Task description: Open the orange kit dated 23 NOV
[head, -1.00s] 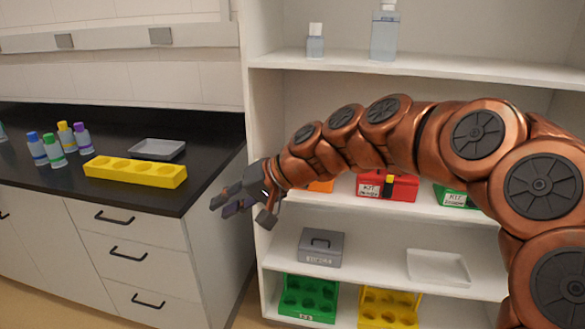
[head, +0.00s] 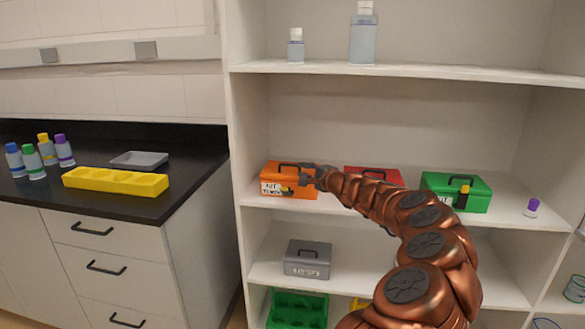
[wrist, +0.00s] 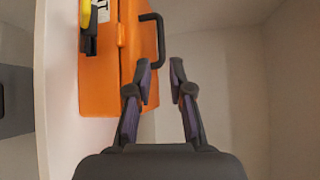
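The orange kit (head: 283,171) sits shut on the middle shelf, at its left end. Its white front label (head: 271,188) reads KIT, with a second line too small to read surely. My gripper (head: 305,175) is at the right end of this kit, covering part of it. In the wrist view, the orange kit (wrist: 112,85) shows its black handle (wrist: 157,45) and a yellow and black latch (wrist: 86,38) on its front. My gripper (wrist: 161,66) is open there, with one fingertip either side of the handle in the picture. I cannot tell whether they touch it.
A red kit (head: 372,174), partly behind my arm, and a green kit (head: 455,190) stand to the right. A purple-capped bottle (head: 532,207) is further right. A grey box (head: 307,258) is on the shelf below. The upper shelf (head: 400,72) is overhead.

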